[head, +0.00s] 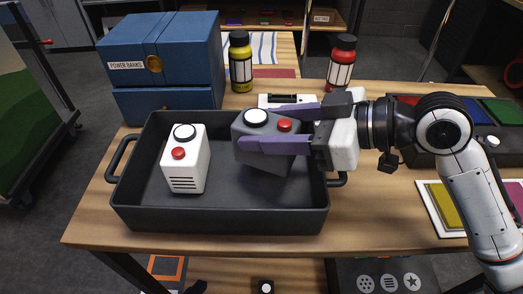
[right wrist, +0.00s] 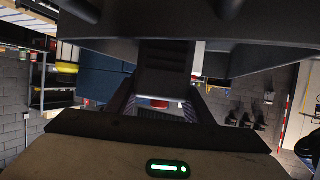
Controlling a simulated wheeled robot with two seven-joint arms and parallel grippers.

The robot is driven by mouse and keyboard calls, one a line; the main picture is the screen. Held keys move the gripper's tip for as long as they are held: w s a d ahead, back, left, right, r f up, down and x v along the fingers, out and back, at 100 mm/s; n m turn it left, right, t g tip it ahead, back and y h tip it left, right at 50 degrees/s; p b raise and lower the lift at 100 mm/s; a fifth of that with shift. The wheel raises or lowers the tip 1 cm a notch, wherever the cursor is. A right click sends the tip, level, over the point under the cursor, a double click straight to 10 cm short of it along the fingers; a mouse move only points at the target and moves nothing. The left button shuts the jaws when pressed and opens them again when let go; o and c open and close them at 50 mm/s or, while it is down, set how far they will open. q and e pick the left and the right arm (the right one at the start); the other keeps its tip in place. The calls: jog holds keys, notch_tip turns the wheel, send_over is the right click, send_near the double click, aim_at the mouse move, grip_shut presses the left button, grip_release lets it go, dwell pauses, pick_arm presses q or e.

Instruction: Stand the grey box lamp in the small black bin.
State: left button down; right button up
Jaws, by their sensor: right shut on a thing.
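The grey box lamp (head: 262,155), with a white round cap and a red button on top, is in the right half of the black bin (head: 220,218), tilted. My right gripper (head: 275,128) reaches in from the right, its purple fingers shut on the lamp near its top. Whether the lamp's base touches the bin floor is hard to tell. In the right wrist view the lamp (right wrist: 165,70) is dark between the fingers. A white box lamp (head: 187,160) with a black-rimmed cap and red button stands in the bin's left half. My left gripper is not in view.
A blue power-banks box (head: 165,65) stands behind the bin at left. A yellow bottle (head: 240,62) and a red bottle (head: 341,63) stand behind. A dark tray of coloured panels (head: 505,115) is at right. Bare table (head: 380,215) lies right of the bin.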

jog(key=shift+f, duration=2)
jog(key=shift+f+b, duration=0.2)
jog(key=shift+b, duration=0.15)
jog(key=o, duration=1.4)
jog(key=shift+o, duration=0.2)
jog(key=shift+r, duration=0.2)
jog(key=v, duration=1.2)
jog(key=shift+b, duration=0.3)
